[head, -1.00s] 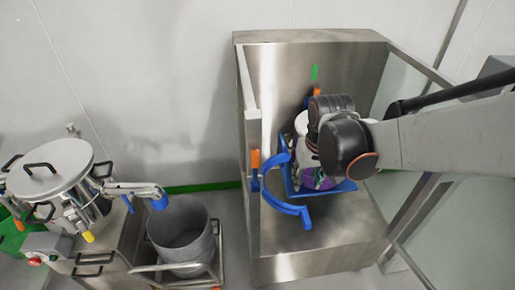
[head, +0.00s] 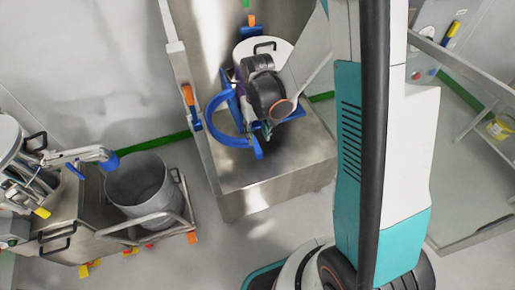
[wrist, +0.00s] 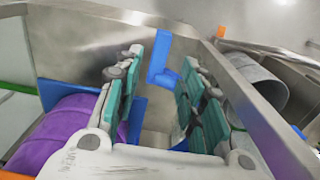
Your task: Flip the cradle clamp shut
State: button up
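The cradle clamp (head: 213,118) is a blue curved arm. It stands open, swung out to the left of the blue cradle in the steel enclosure. A white-lidded vessel (head: 246,48) sits in the cradle; its purple side (wrist: 62,128) shows at lower left in the wrist view. My gripper (head: 266,130) is low in front of the vessel, near the clamp's free end, and mostly hidden by my wrist. In the wrist view my gripper (wrist: 162,68) has its teal-padded fingers apart. A blue upright piece with a tab (wrist: 158,55), apparently the clamp's end, shows between and beyond the fingertips; contact cannot be told.
The steel enclosure (head: 265,185) has a left wall with an orange-and-blue fitting (head: 189,97). A grey bucket (head: 145,186) on a cart stands left of it. A railing and yellow bucket (head: 499,128) are at right. Floor is clear in front.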

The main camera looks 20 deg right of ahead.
aim_at(258, 148)
notch_tip(258, 148, down, 8)
jog(key=shift+f+b, duration=0.1)
jog(key=shift+b, duration=1.1)
grip_shut()
